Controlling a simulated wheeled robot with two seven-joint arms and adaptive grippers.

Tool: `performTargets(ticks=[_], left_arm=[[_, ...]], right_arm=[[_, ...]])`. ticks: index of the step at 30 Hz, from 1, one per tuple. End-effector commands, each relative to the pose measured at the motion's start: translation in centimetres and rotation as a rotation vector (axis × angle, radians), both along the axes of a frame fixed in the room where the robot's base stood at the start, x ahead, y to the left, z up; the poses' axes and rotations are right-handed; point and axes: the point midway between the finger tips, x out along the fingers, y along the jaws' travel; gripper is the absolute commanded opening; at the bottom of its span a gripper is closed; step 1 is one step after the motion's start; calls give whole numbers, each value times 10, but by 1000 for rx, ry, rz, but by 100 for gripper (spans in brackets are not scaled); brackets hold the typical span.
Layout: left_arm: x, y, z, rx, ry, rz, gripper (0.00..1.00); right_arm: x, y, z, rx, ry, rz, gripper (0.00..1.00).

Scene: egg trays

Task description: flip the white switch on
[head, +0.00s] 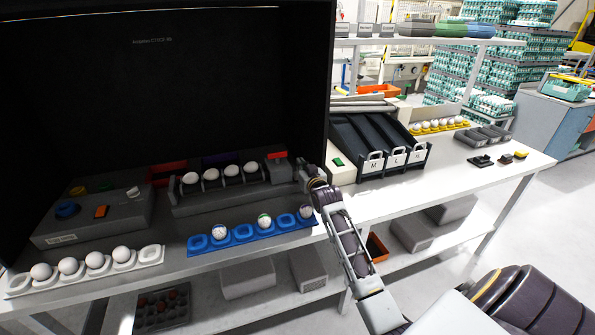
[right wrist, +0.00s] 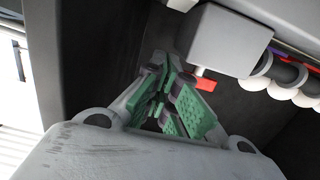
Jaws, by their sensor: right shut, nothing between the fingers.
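A small white switch-like piece (head: 133,192) stands on top of the grey control box (head: 95,222) at the left in the head view. My right gripper (head: 303,172) is far to the right of it, beside the right end of the egg roller unit. In the right wrist view the green-padded fingers (right wrist: 163,98) are shut and empty. Ahead of them is a grey block (right wrist: 228,38) with a red tab (right wrist: 205,84) and a small white stub (right wrist: 199,71). The fingers look apart from the tab. The left gripper is out of view.
Eggs sit on the roller unit (head: 220,195). A blue egg tray (head: 243,233) and a white egg tray (head: 150,255) lie along the front. The dark booth's right wall edge is near my right arm.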

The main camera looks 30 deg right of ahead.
Motion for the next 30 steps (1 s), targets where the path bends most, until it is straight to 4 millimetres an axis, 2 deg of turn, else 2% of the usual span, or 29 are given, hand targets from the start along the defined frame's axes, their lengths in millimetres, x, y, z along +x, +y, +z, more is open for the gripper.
performTargets(ticks=[14, 21, 30], left_arm=[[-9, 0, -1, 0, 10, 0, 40], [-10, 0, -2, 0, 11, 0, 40], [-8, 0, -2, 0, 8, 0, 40]], right_arm=[[40, -10, -5, 0, 0, 0, 0], [42, -10, -34, -1, 1, 0, 0], [43, -10, -44, -1, -1, 0, 0]])
